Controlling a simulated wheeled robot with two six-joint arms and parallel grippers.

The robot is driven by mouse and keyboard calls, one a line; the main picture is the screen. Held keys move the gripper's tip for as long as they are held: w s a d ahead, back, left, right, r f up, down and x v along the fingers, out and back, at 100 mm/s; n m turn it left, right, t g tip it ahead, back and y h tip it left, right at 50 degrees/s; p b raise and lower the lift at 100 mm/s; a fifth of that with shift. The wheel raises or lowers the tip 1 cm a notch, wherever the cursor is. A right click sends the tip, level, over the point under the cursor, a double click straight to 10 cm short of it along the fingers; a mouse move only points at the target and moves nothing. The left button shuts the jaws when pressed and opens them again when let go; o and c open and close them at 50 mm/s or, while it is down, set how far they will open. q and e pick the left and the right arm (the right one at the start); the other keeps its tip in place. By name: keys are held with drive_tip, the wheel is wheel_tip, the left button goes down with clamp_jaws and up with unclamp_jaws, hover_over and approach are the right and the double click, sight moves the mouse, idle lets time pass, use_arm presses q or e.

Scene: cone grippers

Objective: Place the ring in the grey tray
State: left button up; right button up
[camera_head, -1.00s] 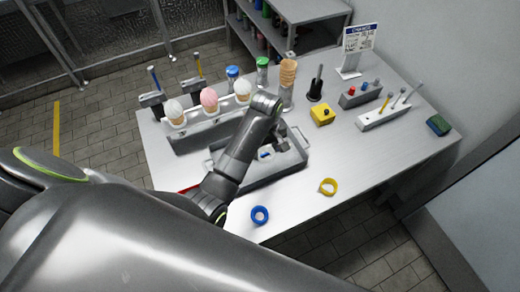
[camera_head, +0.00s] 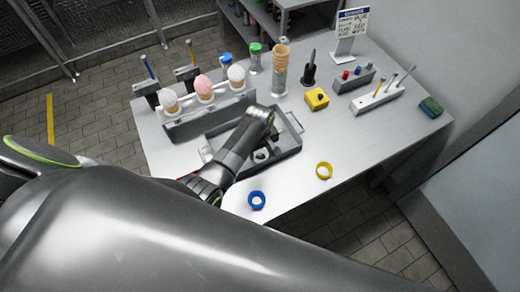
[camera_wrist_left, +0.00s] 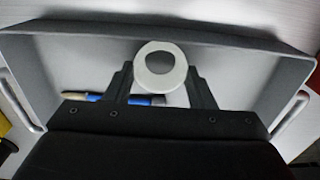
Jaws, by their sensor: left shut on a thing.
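A white ring (camera_wrist_left: 148,72) sits between the two fingertips of my left gripper (camera_wrist_left: 160,78) in the left wrist view, and the gripper is shut on it. In the head view the left gripper (camera_head: 266,146) is over the grey tray (camera_head: 292,121), with the pale ring (camera_head: 261,156) at its tips. The ring is inside the tray's outline; I cannot tell whether it touches the floor. The tray's walls also show in the left wrist view (camera_wrist_left: 235,44). My right gripper is not in view.
A blue pen-like thing (camera_wrist_left: 90,97) lies in the tray behind the fingers.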

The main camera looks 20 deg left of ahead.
use_arm(q)
drive_tip(key=shift+f, duration=0.1)
drive_tip(key=o, duration=1)
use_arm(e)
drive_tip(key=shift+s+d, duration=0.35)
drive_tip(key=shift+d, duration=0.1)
use_arm(q)
drive_tip(key=shift+r, duration=0.2)
wheel_tip(320, 180, up, 12)
drive_tip(key=shift+b, duration=0.3)
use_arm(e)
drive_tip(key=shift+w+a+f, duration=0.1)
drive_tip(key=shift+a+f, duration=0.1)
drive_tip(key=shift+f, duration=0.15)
use_arm(q)
drive_tip(key=shift+s+f, duration=0.1)
drive_tip(key=shift+f, duration=0.05)
